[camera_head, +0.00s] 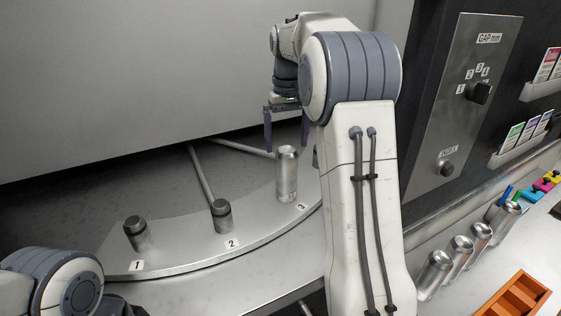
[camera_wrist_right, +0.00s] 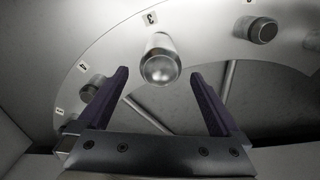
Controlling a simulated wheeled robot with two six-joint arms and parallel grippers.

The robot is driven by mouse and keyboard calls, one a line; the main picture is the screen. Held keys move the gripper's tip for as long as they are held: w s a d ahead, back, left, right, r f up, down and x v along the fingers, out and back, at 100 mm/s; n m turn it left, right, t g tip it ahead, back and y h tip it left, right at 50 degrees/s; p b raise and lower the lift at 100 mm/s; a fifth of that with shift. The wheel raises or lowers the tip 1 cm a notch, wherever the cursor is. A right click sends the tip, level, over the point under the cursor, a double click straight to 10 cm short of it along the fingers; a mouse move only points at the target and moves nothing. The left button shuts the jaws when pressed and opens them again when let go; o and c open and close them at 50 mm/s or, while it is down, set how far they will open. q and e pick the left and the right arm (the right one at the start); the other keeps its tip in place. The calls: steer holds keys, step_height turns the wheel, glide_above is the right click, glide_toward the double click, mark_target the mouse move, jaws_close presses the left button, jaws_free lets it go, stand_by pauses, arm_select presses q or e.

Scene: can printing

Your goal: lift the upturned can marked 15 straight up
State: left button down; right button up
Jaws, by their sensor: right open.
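A silver metal can (camera_head: 287,178) stands upturned at the place labelled 3 on the curved metal plate (camera_head: 185,258). I can read no 15 on it. My right gripper (camera_head: 286,146) is open and empty, its two dark fingers pointing down near the top of the can. In the right wrist view the can (camera_wrist_right: 160,66) shows end-on, just beyond the open fingertips (camera_wrist_right: 160,76) and roughly centred between them. I cannot tell whether a finger touches it. Only part of my left arm shows at the lower left; its gripper is out of view.
Short dark-topped pegs stand at place 1 (camera_head: 135,232) and place 2 (camera_head: 222,214). Several silver cans (camera_head: 460,252) line the right ledge, near an orange wooden tray (camera_head: 518,297). A control panel (camera_head: 465,105) with knobs is at the right. A large grey panel (camera_head: 150,75) hangs behind the plate.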

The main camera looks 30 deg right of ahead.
mark_target(285, 148)
steer(key=shift+w+f, duration=0.2)
steer(key=shift+f, duration=0.1)
step_height(285, 148, down, 4)
steer(key=shift+w+a+f, duration=0.1)
steer(key=shift+a+f, duration=0.05)
steer(key=f+p, duration=0.1)
steer(key=f, duration=0.1)
steer(key=s+f+p, duration=0.1)
steer(key=f, duration=0.1)
steer(key=shift+f, duration=0.8)
steer(key=c, duration=1.2)
step_height(285, 148, up, 10)
steer(key=shift+f+b, duration=0.2)
steer(key=shift+b, duration=0.6)
steer(key=shift+c, duration=0.2)
steer(key=shift+r, duration=0.25)
